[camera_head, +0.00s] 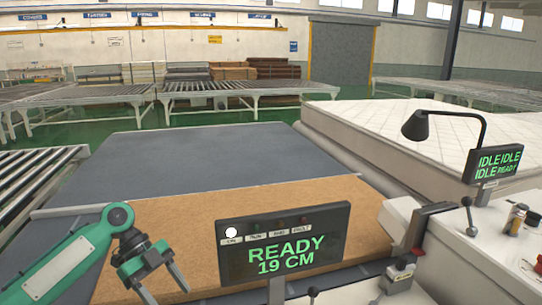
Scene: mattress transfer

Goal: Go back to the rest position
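My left gripper (168,295) is at the lower left, on a green arm that comes in from the left edge. Its two dark fingers point down and stand apart, with nothing between them. It is in front of the tan board surface (190,215); I cannot tell the height between them. A white quilted mattress (400,130) lies at the right, well away from the gripper. My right gripper is not in view.
A dark display reading "READY 19 CM" (285,245) stands front centre, right of the gripper. A grey surface (170,165) lies behind the board. A black lamp (416,126), an "IDLE" display (497,163) and a white bench (470,250) are at the right. Roller tables (250,87) stand behind.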

